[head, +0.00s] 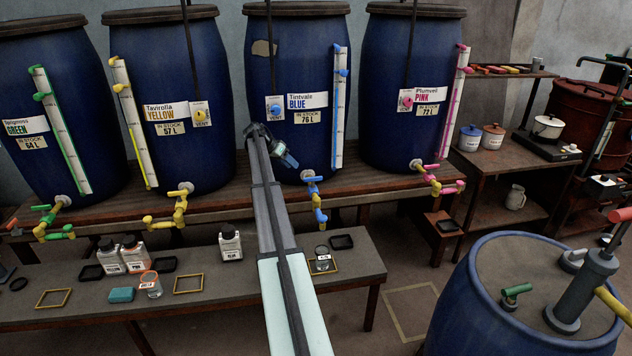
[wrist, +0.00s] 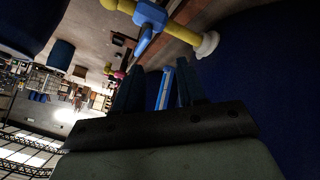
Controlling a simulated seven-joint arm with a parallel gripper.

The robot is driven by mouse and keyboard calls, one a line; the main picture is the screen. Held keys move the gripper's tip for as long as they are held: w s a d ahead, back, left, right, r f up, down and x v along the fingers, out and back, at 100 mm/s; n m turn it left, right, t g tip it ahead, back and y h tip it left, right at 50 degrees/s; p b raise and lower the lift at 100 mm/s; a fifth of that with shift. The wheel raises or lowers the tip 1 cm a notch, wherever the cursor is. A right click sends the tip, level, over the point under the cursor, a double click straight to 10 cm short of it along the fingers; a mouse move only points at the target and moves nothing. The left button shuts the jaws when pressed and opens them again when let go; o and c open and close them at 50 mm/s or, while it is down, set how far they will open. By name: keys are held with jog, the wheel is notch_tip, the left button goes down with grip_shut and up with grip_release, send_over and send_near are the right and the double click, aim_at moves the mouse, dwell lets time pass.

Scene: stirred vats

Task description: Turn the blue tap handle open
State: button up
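The blue tap (head: 317,197) sticks out low on the front of the blue vat labelled "Tintvale BLUE" (head: 297,60). Its blue handle (head: 313,180) is at the top, close to the white flange. My gripper (head: 287,158) is in front of this vat, above and left of the tap, and apart from it. In the wrist view the blue tap (wrist: 150,16) with yellow pipe parts is at the top edge, beyond the fingers. My two dark fingers (wrist: 160,75) stand apart. A blue and white strip shows between them; whether it lies behind them is hard to tell.
The yellow tap (head: 180,205) is to the left and the pink tap (head: 435,178) to the right. A low bench (head: 215,310) below carries bottles, a glass jar (head: 322,258) and frames. A large blue drum (head: 470,295) stands front right. Space directly before the blue tap looks clear.

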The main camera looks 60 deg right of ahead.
aim_at(316, 180)
jog(key=s+d+f+m, duration=0.2)
jog(key=s+f, duration=0.1)
jog(key=s+d+f+m+g, duration=0.1)
jog(key=s+d+f+m, duration=0.1)
jog(key=f+m, duration=0.1)
jog(key=s+d+f+m, duration=0.2)
jog(key=s, duration=0.1)
jog(key=shift+s+d+f+m, duration=0.35)
jog(key=shift+d+f+m, duration=0.05)
dwell(0.4)
jog(key=shift+c, duration=0.5)
grip_shut()
